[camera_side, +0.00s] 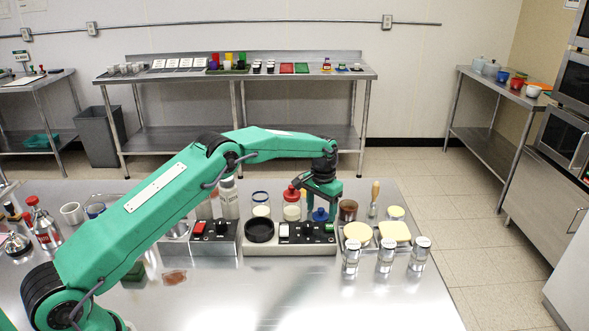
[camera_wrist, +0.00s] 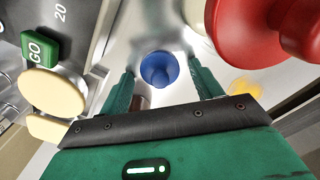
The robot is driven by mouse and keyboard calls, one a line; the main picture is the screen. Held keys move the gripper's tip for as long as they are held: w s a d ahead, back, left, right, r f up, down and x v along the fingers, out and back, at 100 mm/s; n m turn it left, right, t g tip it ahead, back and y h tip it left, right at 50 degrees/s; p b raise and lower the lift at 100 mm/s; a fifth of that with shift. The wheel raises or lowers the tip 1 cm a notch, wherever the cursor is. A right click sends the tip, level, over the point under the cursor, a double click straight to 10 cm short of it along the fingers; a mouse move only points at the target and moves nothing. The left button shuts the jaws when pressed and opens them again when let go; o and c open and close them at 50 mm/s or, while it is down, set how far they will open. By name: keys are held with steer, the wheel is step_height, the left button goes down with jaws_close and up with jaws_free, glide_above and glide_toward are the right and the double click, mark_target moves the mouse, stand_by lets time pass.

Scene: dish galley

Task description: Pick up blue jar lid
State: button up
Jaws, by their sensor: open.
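The blue jar lid (camera_wrist: 159,69) is a small round blue piece, seen from above between my two fingers in the wrist view. In the side view the blue lid (camera_side: 320,215) shows just under my gripper, behind the control panel. My gripper (camera_wrist: 161,75) is open, with one green finger on each side of the lid and nothing held. In the side view my gripper (camera_side: 321,205) points down over the lid. Whether the fingers touch it, and what lies directly beneath it, I cannot tell.
A red-topped jar (camera_side: 291,193) stands close to the left of my gripper and looms red in the wrist view (camera_wrist: 240,35). A brown jar (camera_side: 348,209) stands to the right. The control panel (camera_side: 306,231) and cream pads (camera_side: 395,230) are in front.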

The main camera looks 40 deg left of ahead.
mark_target(321, 209)
steer(key=c, duration=1.1)
steer(key=shift+f, duration=0.1)
steer(key=shift+c, duration=0.2)
steer(key=shift+r, duration=0.4)
jaws_close()
steer(key=shift+r, duration=0.35)
step_height(321, 209, up, 3)
steer(key=s+d+r, duration=0.5)
steer(key=d+r, duration=0.1)
steer(key=d, duration=0.4)
steer(key=shift+s+r, duration=0.35)
